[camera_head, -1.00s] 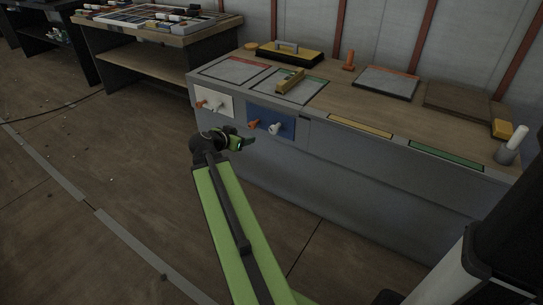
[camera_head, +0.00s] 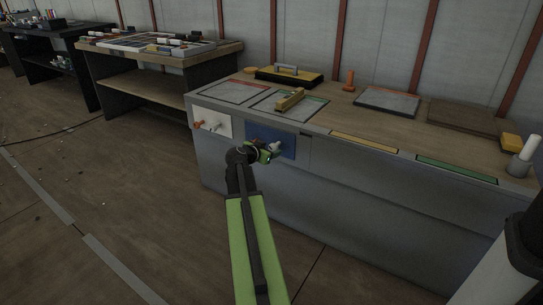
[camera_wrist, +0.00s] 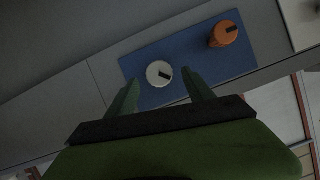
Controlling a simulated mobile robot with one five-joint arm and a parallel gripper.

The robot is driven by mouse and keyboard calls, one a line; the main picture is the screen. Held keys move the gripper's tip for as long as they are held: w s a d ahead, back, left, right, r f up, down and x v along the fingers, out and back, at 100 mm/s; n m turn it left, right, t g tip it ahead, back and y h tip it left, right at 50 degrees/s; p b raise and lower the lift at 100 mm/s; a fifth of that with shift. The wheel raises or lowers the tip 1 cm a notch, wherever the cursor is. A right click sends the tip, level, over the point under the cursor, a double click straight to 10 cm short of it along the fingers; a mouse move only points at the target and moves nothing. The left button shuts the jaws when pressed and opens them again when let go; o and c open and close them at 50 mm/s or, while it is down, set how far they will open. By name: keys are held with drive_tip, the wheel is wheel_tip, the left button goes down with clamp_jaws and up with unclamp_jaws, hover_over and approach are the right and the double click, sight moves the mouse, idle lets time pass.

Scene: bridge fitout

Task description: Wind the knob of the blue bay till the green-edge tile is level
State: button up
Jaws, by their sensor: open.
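The blue bay (camera_head: 286,150) is a blue panel on the bench front with an orange knob and a white knob (camera_head: 277,146). My gripper (camera_head: 268,153) is open and empty in front of it, hiding the orange knob in the head view. In the wrist view the white knob (camera_wrist: 153,70) lies between the lines of my spread fingers, just beyond their tips; the orange knob (camera_wrist: 219,40) is off to the right. Each knob has a dark mark. The green-edge tile (camera_head: 266,103) lies on the bench top above, a yellow bar (camera_head: 291,99) across it. Its tilt is too small to tell.
A white panel (camera_head: 224,125) with an orange and a white knob is left of the blue bay. Above it lies a red-edged tile (camera_head: 232,93). A yellow float with a handle (camera_head: 288,75) stands behind. Open floor lies left.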

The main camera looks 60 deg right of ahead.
sight(272, 148)
drive_tip(key=b+x, duration=0.1)
drive_tip(key=x, duration=0.3)
drive_tip(key=shift+d, duration=0.2)
